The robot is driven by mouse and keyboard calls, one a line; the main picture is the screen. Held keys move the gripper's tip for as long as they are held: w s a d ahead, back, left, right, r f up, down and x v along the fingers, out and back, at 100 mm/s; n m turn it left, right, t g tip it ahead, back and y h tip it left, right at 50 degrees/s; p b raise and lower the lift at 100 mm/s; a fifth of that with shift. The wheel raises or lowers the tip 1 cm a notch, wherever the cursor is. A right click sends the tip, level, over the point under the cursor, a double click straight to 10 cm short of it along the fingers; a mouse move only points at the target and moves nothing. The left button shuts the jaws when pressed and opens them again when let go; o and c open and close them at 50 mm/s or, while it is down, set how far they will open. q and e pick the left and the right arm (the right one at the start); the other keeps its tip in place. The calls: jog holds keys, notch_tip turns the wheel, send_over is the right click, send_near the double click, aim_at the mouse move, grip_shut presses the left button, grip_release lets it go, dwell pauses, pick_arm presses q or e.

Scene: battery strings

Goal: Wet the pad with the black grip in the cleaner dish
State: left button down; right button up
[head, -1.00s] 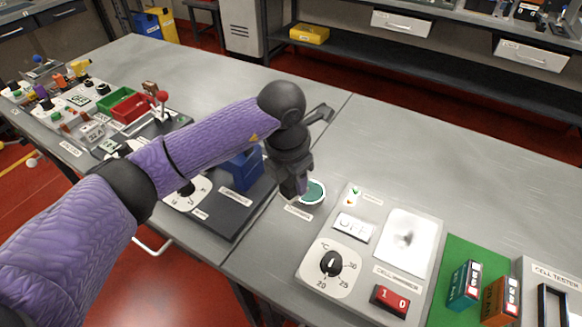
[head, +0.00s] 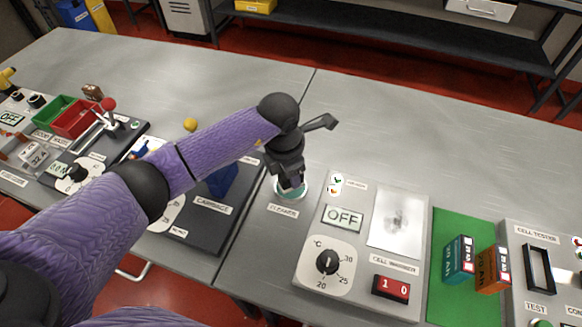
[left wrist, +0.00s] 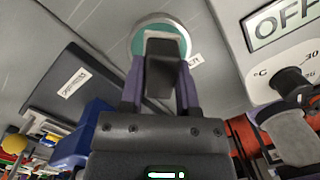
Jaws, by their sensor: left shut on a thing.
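My left gripper (head: 291,178) points down over the cleaner dish (head: 278,193), a small round dish with teal contents and a pale rim. In the left wrist view its two purple-grey fingers (left wrist: 160,85) are shut on the black grip (left wrist: 163,66) of the pad. The dish (left wrist: 137,38) shows just beyond the grip there, and the grip overlaps it. The pad's underside is hidden, so I cannot tell whether it touches the cleaner. My right gripper is not in view.
Right of the dish is a panel with an OFF display (head: 343,218), a dial (head: 328,262) and a smudged pale plate (head: 398,222). A green mat (head: 450,300) holds a teal and an orange cell. The dark carriage plate (head: 205,230) lies left. The table behind is clear.

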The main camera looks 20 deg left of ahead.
pick_arm(q)
jog(key=shift+r, duration=0.1)
dwell(0.3)
jog(key=shift+f+b, duration=0.4)
jog(key=shift+f, duration=0.2)
dwell(1.2)
notch_tip(320, 180, up, 7)
jog(key=p, duration=0.5)
jog(key=shift+r+p, duration=0.15)
jog(key=shift+p, duration=0.25)
